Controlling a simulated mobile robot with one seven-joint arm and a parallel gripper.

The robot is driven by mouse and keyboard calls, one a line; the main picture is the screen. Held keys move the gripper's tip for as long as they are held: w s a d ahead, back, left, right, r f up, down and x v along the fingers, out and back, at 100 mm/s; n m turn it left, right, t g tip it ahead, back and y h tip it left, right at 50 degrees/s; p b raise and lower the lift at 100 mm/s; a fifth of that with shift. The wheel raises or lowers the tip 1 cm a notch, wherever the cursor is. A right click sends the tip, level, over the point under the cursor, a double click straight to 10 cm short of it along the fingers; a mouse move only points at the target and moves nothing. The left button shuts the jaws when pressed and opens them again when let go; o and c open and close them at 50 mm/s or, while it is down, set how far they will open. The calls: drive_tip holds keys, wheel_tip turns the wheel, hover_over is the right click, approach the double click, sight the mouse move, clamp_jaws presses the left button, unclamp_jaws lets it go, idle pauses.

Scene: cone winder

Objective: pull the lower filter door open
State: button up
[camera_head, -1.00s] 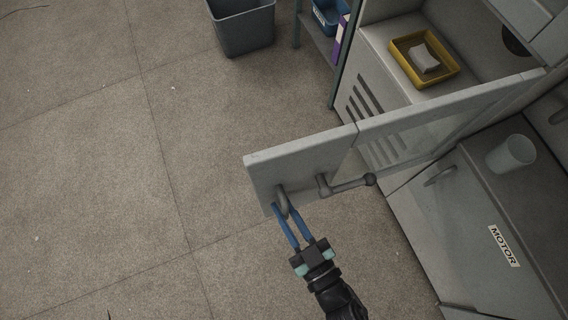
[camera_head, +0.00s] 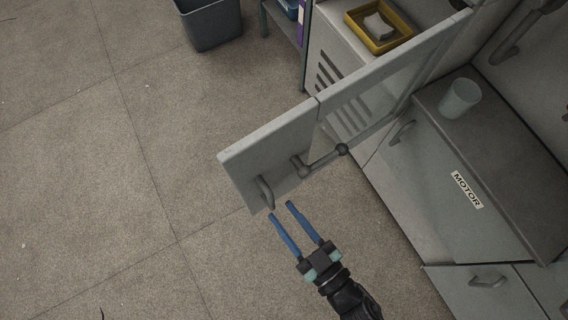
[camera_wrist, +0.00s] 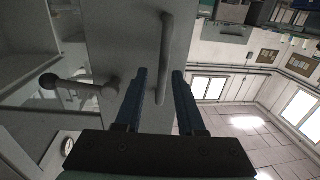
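A pale grey door (camera_head: 268,150) stands swung out from the machine front, its free end towards the left in the head view. It carries a grey bar handle (camera_head: 265,192) near that end and a latch lever (camera_head: 322,161) further in. My gripper (camera_head: 282,211) is open and empty, with its blue fingers just off the handle, apart from it in the head view. No label on this door is visible.
A MOTOR-labelled cabinet (camera_head: 466,188) with a translucent cup (camera_head: 459,98) on top stands right of the door. A drawer-like panel with a handle (camera_head: 488,281) is below. A yellow tray (camera_head: 379,44) lies behind the door, and a grey bin (camera_head: 210,25) stands beyond. The floor at left is clear.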

drive_tip(key=shift+o, duration=0.4)
drive_tip(key=shift+w+a, duration=0.15)
drive_tip(key=b+v, duration=0.2)
drive_tip(key=v, duration=1.1)
